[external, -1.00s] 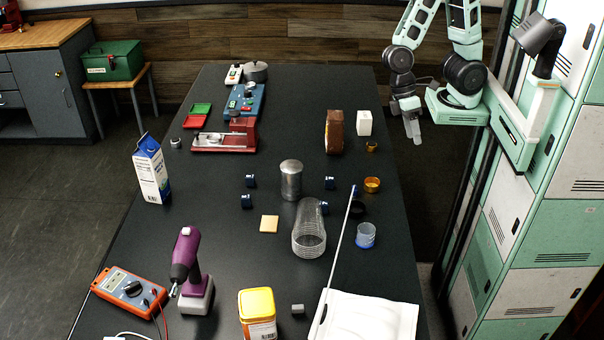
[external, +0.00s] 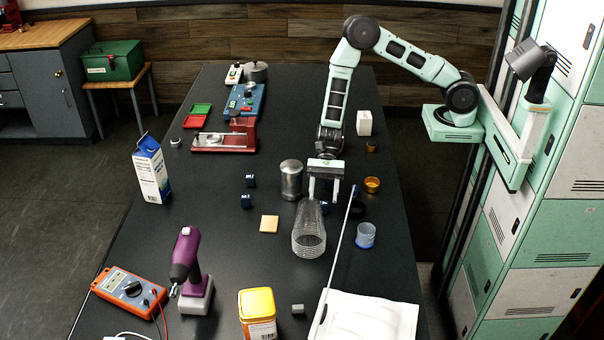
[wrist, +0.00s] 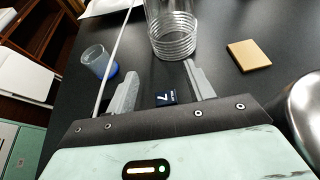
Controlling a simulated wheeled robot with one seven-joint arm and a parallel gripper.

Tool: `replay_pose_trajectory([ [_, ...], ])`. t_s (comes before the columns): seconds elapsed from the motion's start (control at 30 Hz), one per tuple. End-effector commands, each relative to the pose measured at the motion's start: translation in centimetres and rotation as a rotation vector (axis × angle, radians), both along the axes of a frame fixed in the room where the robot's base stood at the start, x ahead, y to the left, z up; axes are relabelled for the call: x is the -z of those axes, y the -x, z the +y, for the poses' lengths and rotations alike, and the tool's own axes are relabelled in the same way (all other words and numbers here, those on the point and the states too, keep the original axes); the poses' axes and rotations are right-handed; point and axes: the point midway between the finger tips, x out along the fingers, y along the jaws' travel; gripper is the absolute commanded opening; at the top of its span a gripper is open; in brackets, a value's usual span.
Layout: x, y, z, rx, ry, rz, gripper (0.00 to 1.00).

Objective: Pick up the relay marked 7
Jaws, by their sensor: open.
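In the wrist view a small dark blue relay with a white 7 (wrist: 166,97) lies on the black table, between my fingers and close to the palm edge. My gripper (wrist: 163,72) is open and empty, pointing down over it. In the external view my gripper (external: 323,195) hangs over the table beside the metal canister. A dark blue relay (external: 325,208) shows just past its fingertips; its mark is unreadable there. Two more relays (external: 250,181) (external: 246,201) lie further left, with marks too small to read.
A clear ribbed container (external: 309,240) lies close in front of my gripper. The metal canister (external: 291,180) stands to its left, and a long thin rod (external: 340,245) to its right. A blue-bottomed cup (external: 365,236) and a sponge-like square (external: 269,224) are nearby.

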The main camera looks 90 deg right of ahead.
Motion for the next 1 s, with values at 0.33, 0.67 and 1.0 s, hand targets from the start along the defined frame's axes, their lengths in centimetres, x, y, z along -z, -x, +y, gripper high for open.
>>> replay_pose_trajectory([
  [0.33,2.7,0.1,0.1,-0.003,0.0,0.001,0.53],
  [0.67,5.3,-0.1,2.6,-0.006,0.0,-0.003,0.53],
  [1.0,5.5,-0.2,2.8,-0.003,0.001,-0.003,0.36],
])
